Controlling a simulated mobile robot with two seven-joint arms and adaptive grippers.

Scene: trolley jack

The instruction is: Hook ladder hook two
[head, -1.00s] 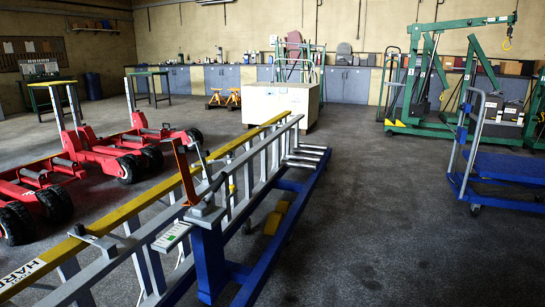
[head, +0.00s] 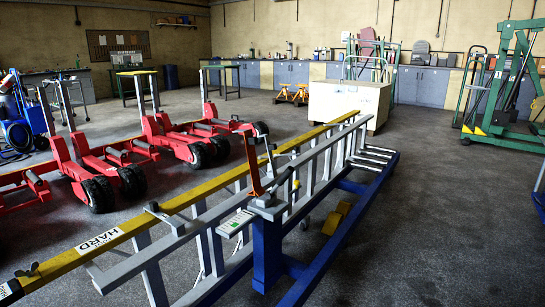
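A long ladder with a yellow rail (head: 190,200) and grey rails and rungs lies along a blue wheeled frame (head: 267,250). An orange-brown upright bar (head: 251,160) stands on it near the middle, beside a dark, slim, tilted lever (head: 270,155). A small grey bracket (head: 157,211) sits across the rails farther left. A small dark fitting (head: 27,270) is at the near left end of the yellow rail. I cannot tell which of these is ladder hook two. Neither of my grippers is in view.
Red wheeled jacks (head: 95,180) stand left of the ladder. A whitish crate (head: 348,103) is beyond its far end. A green hoist (head: 505,90) stands at the right. The dark floor right of the blue frame is open.

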